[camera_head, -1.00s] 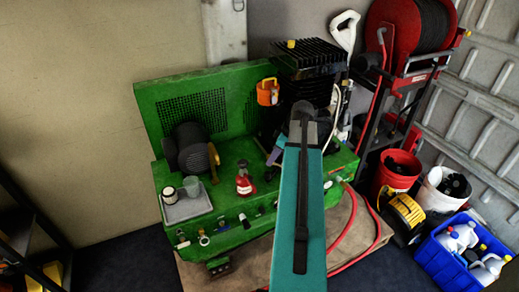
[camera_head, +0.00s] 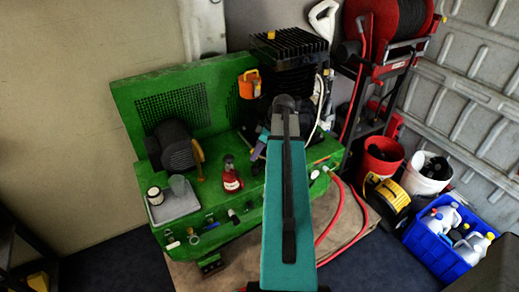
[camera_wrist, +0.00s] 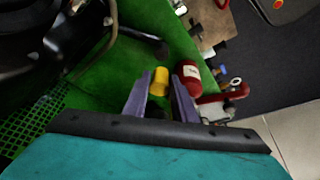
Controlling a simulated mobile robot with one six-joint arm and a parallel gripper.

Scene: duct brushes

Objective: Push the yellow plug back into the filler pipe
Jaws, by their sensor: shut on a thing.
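The yellow plug (camera_wrist: 160,80) shows between the two purple-grey fingers of my gripper (camera_wrist: 161,95) in the wrist view. My gripper is shut on it, above the green deck of the machine. In the head view, part of my gripper (camera_head: 261,142) shows just left of my arm, in front of the black finned compressor (camera_head: 290,62); the plug is hidden there. I cannot make out the filler pipe in either view.
A red bottle (camera_head: 231,176) stands on the green machine (camera_head: 215,205), and shows close right of my fingers in the wrist view (camera_wrist: 187,75). A grey tray (camera_head: 177,207) holds two cups. An orange container (camera_head: 249,84) hangs on the back panel. Several valves line the front edge.

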